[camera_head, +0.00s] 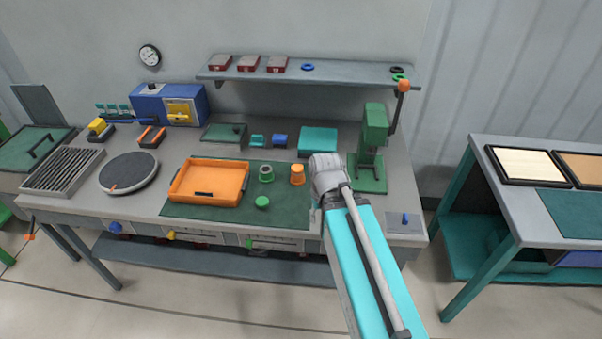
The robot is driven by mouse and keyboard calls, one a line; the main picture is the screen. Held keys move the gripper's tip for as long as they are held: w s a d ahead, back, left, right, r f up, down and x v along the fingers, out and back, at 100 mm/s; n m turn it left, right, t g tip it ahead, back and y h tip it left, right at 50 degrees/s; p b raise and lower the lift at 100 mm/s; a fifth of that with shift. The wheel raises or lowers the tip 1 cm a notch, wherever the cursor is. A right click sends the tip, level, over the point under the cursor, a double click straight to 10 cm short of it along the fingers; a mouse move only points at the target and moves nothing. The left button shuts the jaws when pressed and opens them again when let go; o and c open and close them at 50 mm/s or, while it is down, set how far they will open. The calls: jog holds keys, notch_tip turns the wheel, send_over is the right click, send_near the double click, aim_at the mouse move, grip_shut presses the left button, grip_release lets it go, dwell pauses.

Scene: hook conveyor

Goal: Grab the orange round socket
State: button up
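The orange round socket (297,175) stands upright on the dark green mat (185,211) on the workbench, in the head view. It looks like a short orange cylinder with a wider band at the top. My arm comes in from the lower right, and its grey joint is just right of the socket, with a small gap between them in the picture. My gripper does not show; the arm's own links appear to hide it. Nothing visible is touching the socket.
A grey-and-green round part (266,173) and a green round part (262,202) are left of the socket. An orange tray (178,198) lies farther left. A green press (374,140) stands to the right, and a teal box (318,140) behind. A shelf (310,74) overhangs the back.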

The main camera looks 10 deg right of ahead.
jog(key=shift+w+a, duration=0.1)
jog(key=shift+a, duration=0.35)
